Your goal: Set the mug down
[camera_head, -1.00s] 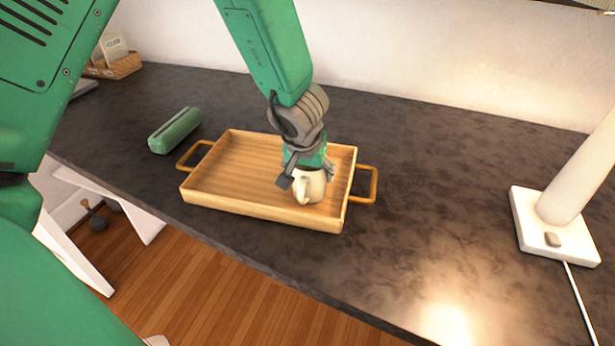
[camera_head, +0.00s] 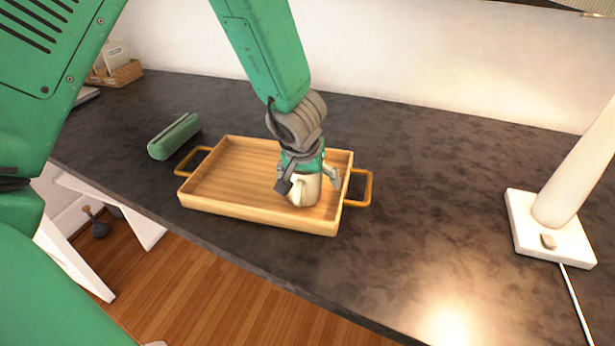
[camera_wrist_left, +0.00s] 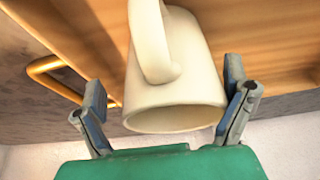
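The cream mug (camera_head: 305,191) stands upright on the floor of the wooden tray (camera_head: 215,203), near its right end. My left gripper (camera_head: 309,181) is above the mug and reaches down with one finger on each side of it. In the left wrist view the mug (camera_wrist_left: 178,92) sits between the spread fingers of the left gripper (camera_wrist_left: 167,105), its open rim towards the palm and its handle up the picture. A gap shows between the left finger and the mug; the right finger is close to its side. The right gripper is not in view.
A green case (camera_head: 174,137) lies left of the tray on the dark countertop (camera_head: 430,190). A white lamp (camera_head: 550,238) with a cord stands at the right. A small basket (camera_head: 118,75) is at the back left. The counter between tray and lamp is clear.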

